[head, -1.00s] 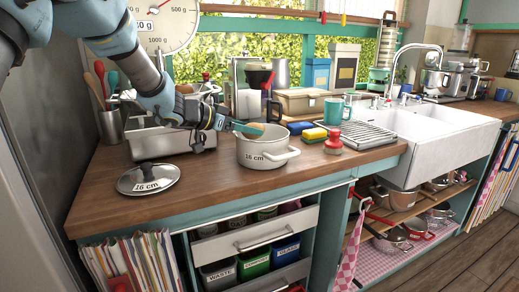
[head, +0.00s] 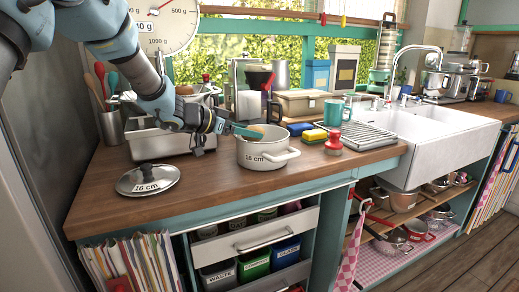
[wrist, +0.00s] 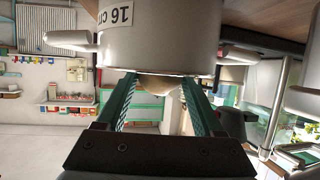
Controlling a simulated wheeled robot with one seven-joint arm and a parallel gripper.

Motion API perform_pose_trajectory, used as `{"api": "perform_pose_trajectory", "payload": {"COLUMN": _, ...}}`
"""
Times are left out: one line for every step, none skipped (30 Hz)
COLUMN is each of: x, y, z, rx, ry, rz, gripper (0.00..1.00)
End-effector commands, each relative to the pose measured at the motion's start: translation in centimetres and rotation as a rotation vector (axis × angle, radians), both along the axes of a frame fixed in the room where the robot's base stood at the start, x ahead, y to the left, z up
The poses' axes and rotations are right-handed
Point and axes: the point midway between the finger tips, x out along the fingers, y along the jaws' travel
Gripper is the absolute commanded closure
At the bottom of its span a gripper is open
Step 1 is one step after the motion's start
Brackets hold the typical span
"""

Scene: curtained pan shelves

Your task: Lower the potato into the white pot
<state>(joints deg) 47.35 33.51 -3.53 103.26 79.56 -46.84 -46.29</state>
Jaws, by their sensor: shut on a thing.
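The white pot (head: 263,158), labelled 16 cm, stands on the wooden counter with its handle toward the right. My gripper (head: 250,131) reaches in from the left, its teal fingers at the pot's rim. The brown potato (head: 258,128) is between the fingers, at the pot's opening. In the wrist view, the fingers of my gripper (wrist: 158,100) are on either side of the potato (wrist: 160,84), and the white pot (wrist: 160,40) hides part of it. How deep the potato is in the pot cannot be told.
A lid (head: 147,179) lies on the counter left of the pot. A metal tray (head: 160,143) stands behind my gripper. The counter in front of the pot is clear.

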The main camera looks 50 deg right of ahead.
Motion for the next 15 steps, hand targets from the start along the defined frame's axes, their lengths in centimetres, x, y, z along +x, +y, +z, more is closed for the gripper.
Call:
{"api": "perform_pose_trajectory", "payload": {"x": 0.0, "y": -0.01, "z": -0.09, "rx": -0.001, "ry": 0.0, "rz": 0.0, "gripper": 0.92}}
{"api": "perform_pose_trajectory", "payload": {"x": 0.0, "y": -0.01, "z": -0.13, "rx": -0.001, "ry": 0.0, "rz": 0.0, "gripper": 0.92}}
{"api": "perform_pose_trajectory", "payload": {"x": 0.0, "y": 0.0, "z": -0.2, "rx": -0.001, "ry": 0.0, "rz": 0.0, "gripper": 0.92}}
{"api": "perform_pose_trajectory", "payload": {"x": 0.0, "y": -0.01, "z": -0.24, "rx": -0.001, "ry": 0.0, "rz": 0.0, "gripper": 0.93}}
{"api": "perform_pose_trajectory", "payload": {"x": 0.0, "y": 0.0, "z": -0.28, "rx": -0.001, "ry": 0.0, "rz": 0.0, "gripper": 0.93}}
{"api": "perform_pose_trajectory", "payload": {"x": 0.0, "y": 0.0, "z": -0.34, "rx": -0.001, "ry": 0.001, "rz": 0.0, "gripper": 0.93}}
{"api": "perform_pose_trajectory", "payload": {"x": 0.0, "y": 0.0, "z": -0.38, "rx": -0.001, "ry": 0.001, "rz": 0.0, "gripper": 0.93}}
{"api": "perform_pose_trajectory", "payload": {"x": 0.0, "y": -0.01, "z": -0.43, "rx": 0.0, "ry": 0.001, "rz": 0.0, "gripper": 0.93}}
{"api": "perform_pose_trajectory", "payload": {"x": 0.0, "y": 0.0, "z": -0.49, "rx": 0.0, "ry": 0.001, "rz": 0.0, "gripper": 0.93}}
{"api": "perform_pose_trajectory", "payload": {"x": 0.0, "y": -0.01, "z": -0.53, "rx": -0.001, "ry": 0.001, "rz": 0.0, "gripper": 0.93}}
{"api": "perform_pose_trajectory", "payload": {"x": 0.0, "y": 0.0, "z": -0.57, "rx": 0.0, "ry": 0.001, "rz": 0.0, "gripper": 0.93}}
{"api": "perform_pose_trajectory", "payload": {"x": 0.0, "y": 0.0, "z": -0.63, "rx": 0.0, "ry": 0.001, "rz": 0.0, "gripper": 0.93}}
{"api": "perform_pose_trajectory", "payload": {"x": 0.0, "y": 0.0, "z": -0.67, "rx": 0.0, "ry": 0.001, "rz": 0.0, "gripper": 0.93}}
{"api": "perform_pose_trajectory", "payload": {"x": 0.0, "y": -0.01, "z": -0.72, "rx": 0.0, "ry": 0.001, "rz": 0.0, "gripper": 0.93}}
{"api": "perform_pose_trajectory", "payload": {"x": 0.0, "y": 0.0, "z": -0.78, "rx": 0.0, "ry": 0.001, "rz": 0.0, "gripper": 0.93}}
